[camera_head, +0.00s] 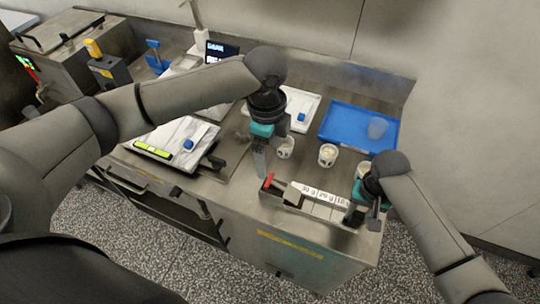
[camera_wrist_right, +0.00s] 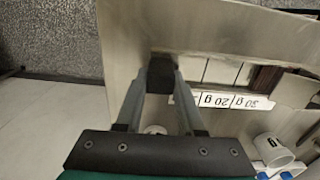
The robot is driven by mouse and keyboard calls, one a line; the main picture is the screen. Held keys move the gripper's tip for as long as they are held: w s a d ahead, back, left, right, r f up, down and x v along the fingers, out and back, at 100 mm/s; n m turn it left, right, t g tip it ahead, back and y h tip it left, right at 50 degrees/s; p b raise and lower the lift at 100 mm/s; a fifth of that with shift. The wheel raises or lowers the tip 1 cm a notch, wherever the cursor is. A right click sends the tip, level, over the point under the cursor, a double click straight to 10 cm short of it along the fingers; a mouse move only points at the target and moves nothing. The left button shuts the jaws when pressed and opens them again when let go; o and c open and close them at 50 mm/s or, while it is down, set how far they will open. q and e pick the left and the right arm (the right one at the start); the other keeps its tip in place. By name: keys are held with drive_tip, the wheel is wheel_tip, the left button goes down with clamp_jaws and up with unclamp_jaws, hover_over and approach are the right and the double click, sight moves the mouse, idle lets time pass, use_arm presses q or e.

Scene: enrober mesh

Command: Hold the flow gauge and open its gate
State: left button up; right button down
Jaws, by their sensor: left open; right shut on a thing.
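The flow gauge (camera_head: 322,197) is a long trough with a white numbered strip, at the front edge of the steel counter. A red piece (camera_head: 268,180), which looks like its gate handle, stands at its left end. My right gripper (camera_head: 357,212) is at the gauge's right end. In the right wrist view its fingers (camera_wrist_right: 160,80) are closed on a dark block at the end of the gauge (camera_wrist_right: 222,70). My left gripper (camera_head: 260,168) is open, pointing down just above and left of the red piece, apparently not touching it. I cannot tell the gate's position.
White cups (camera_head: 327,155) stand close behind the gauge. A blue tray (camera_head: 345,135) with a translucent cup (camera_head: 377,128) is at the back right. A scale-like plate (camera_head: 172,138) with a yellow-green strip lies left of my left gripper.

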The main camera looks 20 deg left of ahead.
drive_tip(key=shift+c, duration=2.2)
unclamp_jaws()
wheel_tip(320, 180, up, 12)
drive_tip(key=shift+r, duration=0.1)
wheel_tip(320, 180, up, 6)
drive_tip(key=p, duration=0.9)
